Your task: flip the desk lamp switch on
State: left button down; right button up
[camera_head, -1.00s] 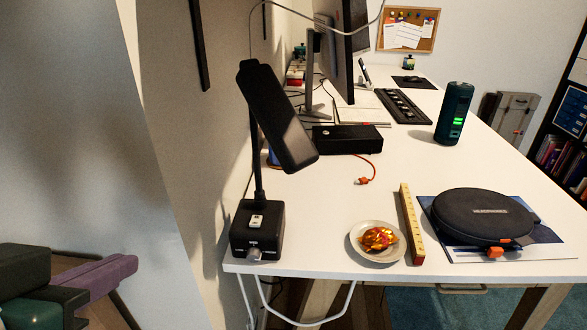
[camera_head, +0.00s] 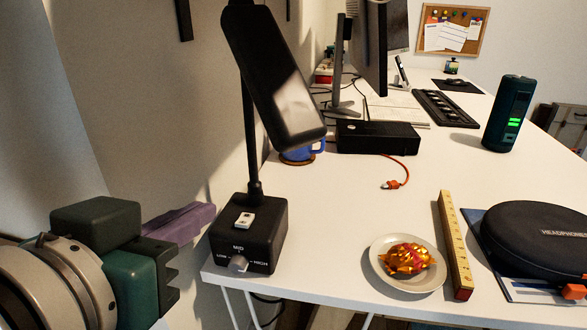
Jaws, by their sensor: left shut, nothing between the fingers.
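The black desk lamp stands at the near left corner of the white desk, with its box-shaped base (camera_head: 250,236) near the edge and its dark head (camera_head: 272,75) tilted above. A small white rocker switch (camera_head: 244,220) sits on top of the base. A grey knob (camera_head: 238,264) is on the front face, with small lettering that includes LOW and HIGH. My left gripper (camera_head: 205,216) is left of the base, its purple fingers shut and empty, their tips close to the base. A slight gap seems to separate them from it. My right gripper is not in view.
A black box (camera_head: 378,137) and a green-lit speaker (camera_head: 508,113) stand farther back. The wall is close behind the lamp.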

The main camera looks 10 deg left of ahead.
pick_arm(q)
jog(key=b, duration=0.2)
send_over(245, 220)
jog(key=s, duration=0.3)
notch_tip(245, 220, down, 3)
notch_tip(245, 220, down, 4)
jog(key=shift+a+f+b, duration=0.1)
jog(key=shift+f+b, duration=0.1)
jog(key=shift+b, duration=0.45)
